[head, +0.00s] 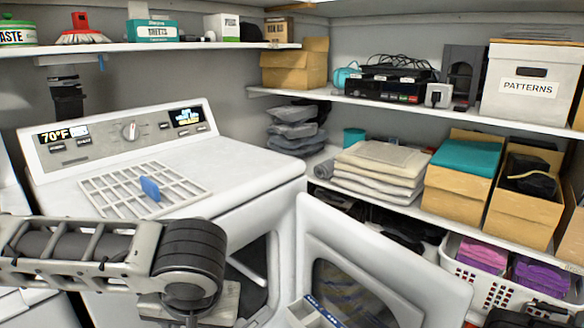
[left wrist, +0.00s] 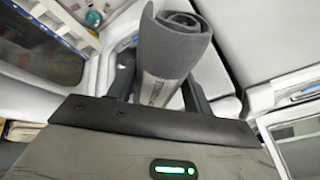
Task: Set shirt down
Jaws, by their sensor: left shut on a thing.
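My left gripper (left wrist: 163,80) is shut on a grey rolled-up cloth, which looks like the shirt (left wrist: 172,45); it stands up between the two dark fingers, with part of some lettering showing on its side. In the head view my left arm reaches in from the left, in front of the white machine (head: 255,170). Its fingers and the shirt are hidden there below the wrist. My right gripper is not clearly seen; a dark shape at the bottom right corner of the head view is too cut off to identify.
A white grid rack (head: 110,190) with a blue piece (head: 150,188) lies on the machine's top; the top's right part is bare. The machine's door (head: 430,280) hangs open. Folded cloths (head: 380,165), boxes (head: 465,170) and a laundry basket (head: 480,285) fill the right side.

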